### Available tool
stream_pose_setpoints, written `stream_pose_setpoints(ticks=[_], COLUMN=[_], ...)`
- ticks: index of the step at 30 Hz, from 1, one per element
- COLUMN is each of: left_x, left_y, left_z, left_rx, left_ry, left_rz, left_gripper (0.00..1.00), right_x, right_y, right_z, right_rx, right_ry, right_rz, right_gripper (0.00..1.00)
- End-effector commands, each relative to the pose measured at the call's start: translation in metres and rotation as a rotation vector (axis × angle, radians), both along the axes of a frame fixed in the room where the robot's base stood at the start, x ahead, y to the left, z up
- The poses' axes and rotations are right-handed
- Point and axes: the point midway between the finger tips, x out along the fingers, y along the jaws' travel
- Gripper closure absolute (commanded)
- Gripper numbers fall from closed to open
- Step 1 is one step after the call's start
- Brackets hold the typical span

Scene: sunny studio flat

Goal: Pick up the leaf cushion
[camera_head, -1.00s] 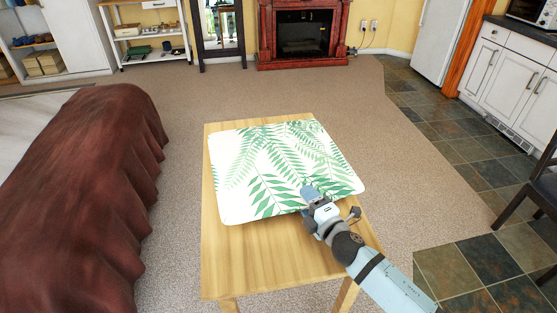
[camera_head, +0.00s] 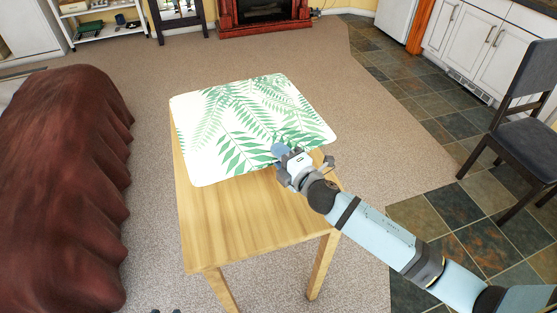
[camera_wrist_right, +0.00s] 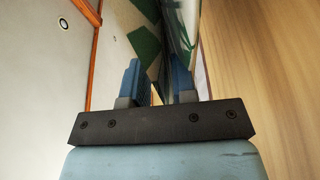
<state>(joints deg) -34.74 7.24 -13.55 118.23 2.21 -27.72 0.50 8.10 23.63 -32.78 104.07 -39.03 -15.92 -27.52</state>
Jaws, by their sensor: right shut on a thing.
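The leaf cushion (camera_head: 245,115) is white with green fern leaves and covers the far part of the wooden table (camera_head: 235,230) in the head view. My right gripper (camera_head: 283,153) is shut on the cushion's near right edge. In the right wrist view, the cushion (camera_wrist_right: 178,30) runs between the two blue fingers (camera_wrist_right: 158,85). Whether the cushion's underside touches the tabletop is hidden.
A brown draped couch (camera_head: 65,190) stands left of the table. A dark chair (camera_head: 520,125) stands at the right on the tiles. A fireplace (camera_head: 264,12) is at the back. The near tabletop and the carpet behind the table are clear.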

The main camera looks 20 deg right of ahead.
Motion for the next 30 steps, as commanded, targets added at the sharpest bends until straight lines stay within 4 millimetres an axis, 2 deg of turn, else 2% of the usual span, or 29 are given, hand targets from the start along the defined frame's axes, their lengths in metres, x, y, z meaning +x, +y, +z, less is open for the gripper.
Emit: stream_pose_setpoints(ticks=[1, 3, 9, 12, 18, 24, 30], left_x=[0.0, -0.001, -0.001, 0.0, -0.002, -0.004, -0.004], left_y=[0.001, 0.002, 0.004, 0.004, 0.003, 0.002, 0.002], left_z=[0.006, 0.007, 0.014, 0.018, 0.018, 0.016, 0.016], left_rx=[0.0, 0.005, 0.014, 0.016, 0.019, 0.02, 0.019], left_ry=[0.005, 0.009, -0.004, -0.012, -0.009, -0.005, -0.006], left_rz=[0.002, 0.002, 0.0, -0.001, -0.003, -0.006, -0.006], left_gripper=[0.57, 0.57, 0.57, 0.57, 0.57, 0.57, 0.57], right_x=[0.001, 0.001, 0.0, 0.0, 0.0, -0.002, -0.026], right_y=[0.0, 0.0, 0.0, 0.0, 0.0, -0.001, -0.019], right_z=[0.023, 0.044, 0.098, 0.118, 0.143, 0.151, 0.157], right_rx=[-0.002, -0.002, 0.0, 0.0, 0.0, 0.001, 0.006], right_ry=[-0.008, -0.009, -0.008, -0.008, -0.004, -0.003, -0.002], right_rz=[0.003, 0.003, 0.003, 0.002, 0.001, -0.004, -0.096], right_gripper=[1.0, 1.0, 1.0, 1.0, 1.0, 1.0, 1.0])
